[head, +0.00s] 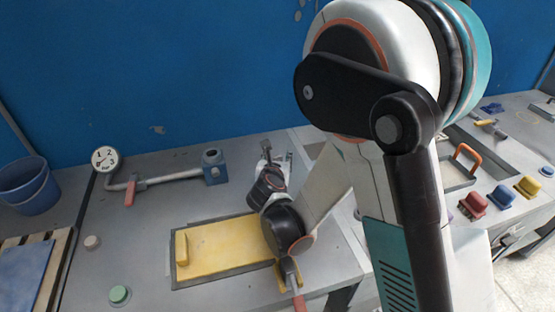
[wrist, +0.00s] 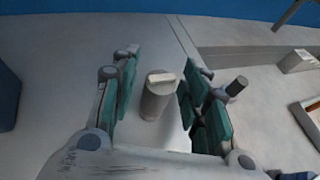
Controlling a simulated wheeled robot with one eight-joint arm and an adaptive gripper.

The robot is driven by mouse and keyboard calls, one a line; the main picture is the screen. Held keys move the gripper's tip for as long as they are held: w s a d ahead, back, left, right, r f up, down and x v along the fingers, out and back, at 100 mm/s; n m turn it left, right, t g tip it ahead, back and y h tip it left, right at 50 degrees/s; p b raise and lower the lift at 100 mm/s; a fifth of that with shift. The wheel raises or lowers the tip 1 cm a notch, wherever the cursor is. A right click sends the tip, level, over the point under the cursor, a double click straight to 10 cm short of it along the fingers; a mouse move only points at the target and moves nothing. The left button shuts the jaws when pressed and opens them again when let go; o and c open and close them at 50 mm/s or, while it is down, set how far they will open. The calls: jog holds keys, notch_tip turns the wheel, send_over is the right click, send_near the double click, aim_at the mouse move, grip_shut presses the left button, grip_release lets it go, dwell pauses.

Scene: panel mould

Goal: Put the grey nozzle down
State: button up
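The grey nozzle (wrist: 156,102) is a short grey cylinder with a pale flat tab on top. It stands between the fingers of my gripper (wrist: 160,70) in the wrist view. A narrow gap shows between the nozzle and the pads on both sides, so the gripper looks open around it. The nozzle's lower end and its contact with the grey bench (wrist: 60,50) are partly hidden. In the head view my gripper (head: 276,157) is low over the back of the bench, right of the blue pipe block (head: 214,170). I cannot make out the nozzle there.
A yellow panel (head: 222,246) in a dark-rimmed recess lies in front of my gripper. A gauge (head: 105,159) and a pipe with a red handle (head: 131,192) are to the left. Red, blue and yellow blocks (head: 501,197) stand at right. The bench's left middle is mostly free.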

jog(key=shift+r, duration=0.1)
jog(key=shift+s+r+p, duration=0.2)
jog(key=shift+p, duration=0.1)
jog(key=p+v, duration=0.2)
jog(key=v, duration=0.9)
jog(key=shift+s, duration=0.3)
